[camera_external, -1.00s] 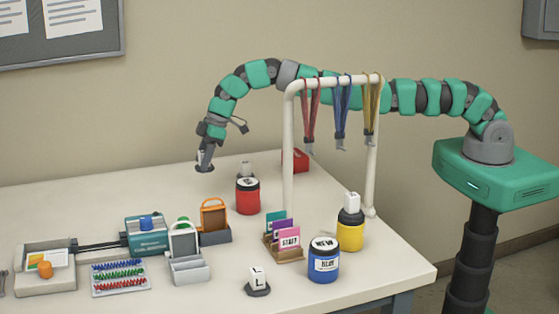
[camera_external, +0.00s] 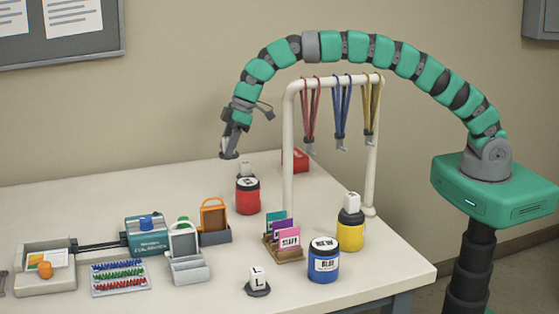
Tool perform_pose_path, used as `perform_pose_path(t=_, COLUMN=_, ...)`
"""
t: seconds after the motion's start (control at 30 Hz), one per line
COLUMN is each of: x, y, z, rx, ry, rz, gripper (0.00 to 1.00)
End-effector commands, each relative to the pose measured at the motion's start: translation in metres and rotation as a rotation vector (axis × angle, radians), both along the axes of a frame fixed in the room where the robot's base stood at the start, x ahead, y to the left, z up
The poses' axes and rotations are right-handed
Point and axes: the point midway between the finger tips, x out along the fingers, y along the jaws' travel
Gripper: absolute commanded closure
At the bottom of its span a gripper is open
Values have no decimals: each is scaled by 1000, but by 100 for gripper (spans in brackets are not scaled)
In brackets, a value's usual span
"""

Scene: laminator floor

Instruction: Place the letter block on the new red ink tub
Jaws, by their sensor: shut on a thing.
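The new red ink tub (camera_external: 247,198) stands upright on the table, with a dark rim and a white label on its lid. My gripper (camera_external: 229,156) is above the table, to the upper left of the red tub and apart from it. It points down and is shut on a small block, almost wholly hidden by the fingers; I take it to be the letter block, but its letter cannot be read. Another white block (camera_external: 245,167) stands on a dark base just behind the red tub.
A white rack (camera_external: 289,150) with red, blue and yellow lanyards stands to the right. A blue tub (camera_external: 323,262), a yellow tub (camera_external: 350,234) with a white block on top, an L block (camera_external: 258,278), a card holder (camera_external: 284,251) and a laminator (camera_external: 147,236) occupy the table.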

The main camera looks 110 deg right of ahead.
Motion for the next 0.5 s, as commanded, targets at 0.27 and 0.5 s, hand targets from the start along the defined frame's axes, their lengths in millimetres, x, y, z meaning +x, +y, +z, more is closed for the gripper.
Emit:
perform_pose_path(t=0.27, x=-37, y=21, z=7, rx=-1, ry=-4, rz=2, gripper=87)
perform_pose_path(t=0.5, x=-75, y=42, z=8, rx=-1, ry=-3, rz=7, gripper=87)
